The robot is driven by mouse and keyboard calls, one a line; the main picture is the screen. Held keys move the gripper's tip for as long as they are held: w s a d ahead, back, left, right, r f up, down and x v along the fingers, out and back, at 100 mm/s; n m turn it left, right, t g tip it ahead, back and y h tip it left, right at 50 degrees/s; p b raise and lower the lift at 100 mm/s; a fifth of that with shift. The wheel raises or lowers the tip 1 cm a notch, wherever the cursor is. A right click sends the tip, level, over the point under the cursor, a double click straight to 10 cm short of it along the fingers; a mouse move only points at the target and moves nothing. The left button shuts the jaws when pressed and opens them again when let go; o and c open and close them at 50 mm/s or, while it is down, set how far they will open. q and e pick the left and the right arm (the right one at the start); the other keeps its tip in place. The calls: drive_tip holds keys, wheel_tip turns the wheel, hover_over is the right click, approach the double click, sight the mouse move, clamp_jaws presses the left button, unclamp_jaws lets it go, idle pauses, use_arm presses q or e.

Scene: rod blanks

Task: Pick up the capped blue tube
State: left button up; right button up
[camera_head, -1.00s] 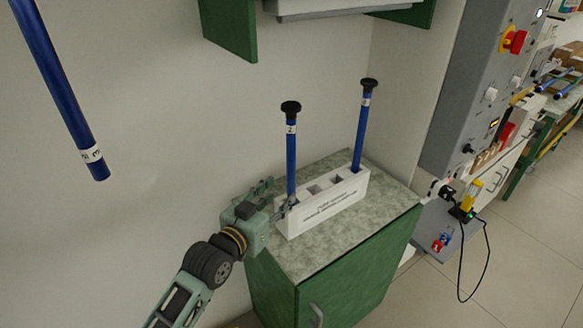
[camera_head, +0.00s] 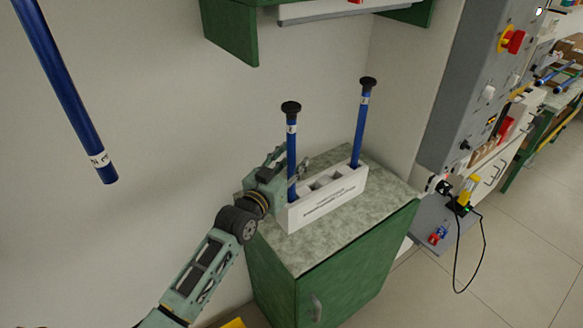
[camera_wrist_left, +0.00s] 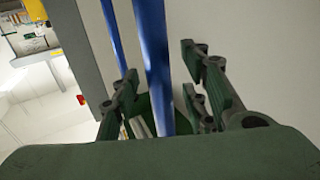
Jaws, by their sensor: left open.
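Two blue tubes with black caps stand upright in a white rack (camera_head: 335,197) on the cabinet top. The nearer capped tube (camera_head: 291,135) is at the rack's left end, the other (camera_head: 360,130) at its right end. My left gripper (camera_head: 290,166) is open around the lower part of the nearer tube. In the left wrist view this tube (camera_wrist_left: 155,60) passes between the open fingers (camera_wrist_left: 163,95), and the other tube (camera_wrist_left: 113,40) shows farther left. I cannot tell whether a finger touches the tube. My right gripper is not in view.
Another blue tube (camera_head: 70,100) with a white label hangs tilted at upper left, its upper end out of frame. A green shelf unit (camera_head: 230,30) is on the wall above. A grey control panel (camera_head: 475,90) stands at the right.

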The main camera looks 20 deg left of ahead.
use_arm(q)
clamp_jaws()
idle(0.3)
